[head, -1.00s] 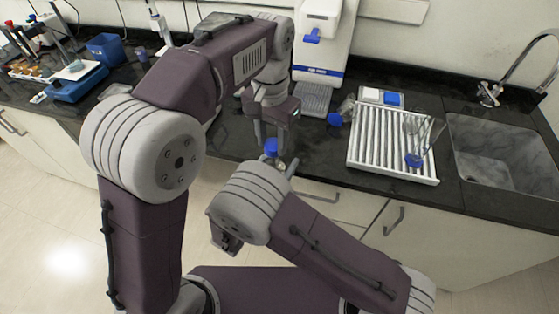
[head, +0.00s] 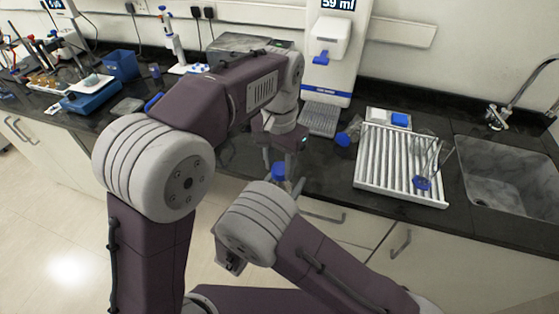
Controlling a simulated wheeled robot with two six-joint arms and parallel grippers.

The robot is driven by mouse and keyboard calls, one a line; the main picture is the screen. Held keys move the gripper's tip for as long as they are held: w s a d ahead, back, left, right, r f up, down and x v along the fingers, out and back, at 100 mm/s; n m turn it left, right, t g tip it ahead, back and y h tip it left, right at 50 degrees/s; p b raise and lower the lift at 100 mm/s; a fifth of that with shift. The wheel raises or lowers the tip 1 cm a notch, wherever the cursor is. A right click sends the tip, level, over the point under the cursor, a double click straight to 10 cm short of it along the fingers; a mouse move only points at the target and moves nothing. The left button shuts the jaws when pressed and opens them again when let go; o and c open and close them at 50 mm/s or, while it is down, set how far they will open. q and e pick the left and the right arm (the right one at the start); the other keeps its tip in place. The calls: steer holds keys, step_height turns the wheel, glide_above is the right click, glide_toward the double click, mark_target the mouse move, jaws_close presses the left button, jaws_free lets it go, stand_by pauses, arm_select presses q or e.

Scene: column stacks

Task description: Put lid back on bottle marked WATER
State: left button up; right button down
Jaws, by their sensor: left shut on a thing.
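My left gripper (head: 279,160) points down in front of the counter edge, shut on a blue lid (head: 279,171) between its fingers. Directly below the lid is a small clear part that looks like a bottle neck, mostly hidden behind my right wrist. I cannot tell whether the lid is seated on it. No WATER label is readable. My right gripper (head: 291,186) is almost wholly hidden behind its own wrist; only a grey bit shows near the lid, so its jaws cannot be judged.
A clear bottle with a blue cap (head: 343,139) lies beside the white ribbed drying rack (head: 385,165), which holds glassware and a blue-capped piece (head: 422,183). A white dispenser (head: 333,60) stands behind. The sink (head: 500,170) is at right. A blue bin (head: 121,65) stands far left.

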arm_select(q)
steer(key=shift+f, duration=0.55)
stand_by(0.4)
steer(key=m, duration=0.9)
steer(key=shift+w+a+m, duration=0.1)
steer(key=shift+w+m, duration=0.05)
steer(key=shift+m, duration=0.15)
steer(key=m, duration=0.6)
steer(key=shift+w+m, duration=0.15)
steer(key=shift+m, duration=0.15)
steer(key=m, duration=0.6)
steer(key=shift+w+m, duration=0.1)
steer(key=shift+m, duration=0.2)
steer(key=m, duration=0.5)
steer(key=shift+d+m, duration=0.2)
steer(key=shift+m, duration=0.2)
steer(key=m, duration=0.4)
steer(key=shift+d+m, duration=0.1)
steer(key=shift+m, duration=0.3)
